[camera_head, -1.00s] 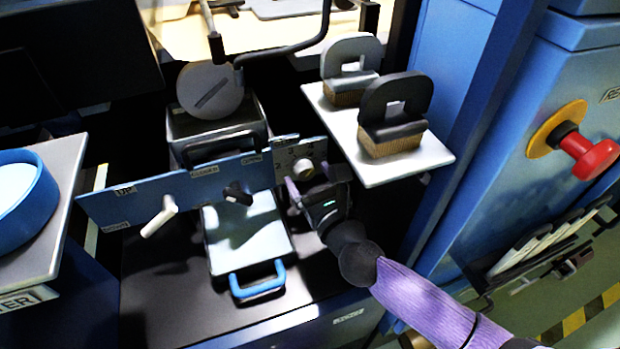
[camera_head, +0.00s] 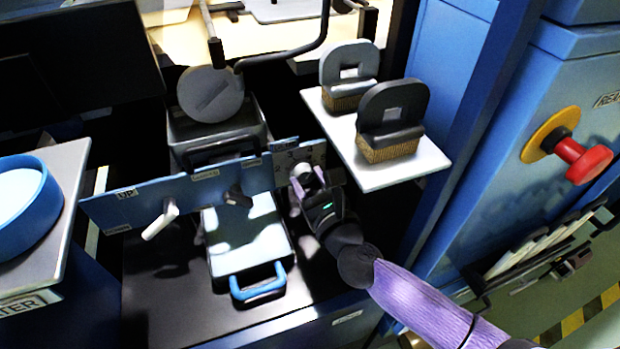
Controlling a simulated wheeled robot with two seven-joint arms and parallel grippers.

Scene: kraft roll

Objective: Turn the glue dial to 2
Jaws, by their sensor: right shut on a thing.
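The glue dial is a small light knob (camera_head: 302,171) on a grey plate (camera_head: 319,156) at the right end of the blue panel. Small numerals are marked on the plate; which one the dial points to is too small to tell. My right gripper (camera_head: 307,179) reaches up from the lower right, and its light purple fingers are shut on the dial. The fingers hide part of the knob's sides. My left gripper is not in the picture.
The blue panel (camera_head: 155,192) also carries a white lever (camera_head: 161,221) and a black knob (camera_head: 238,196). A tray with a blue handle (camera_head: 258,283) lies below. A white shelf (camera_head: 400,173) with two brushes stands right of the dial. A red knob (camera_head: 583,160) is far right.

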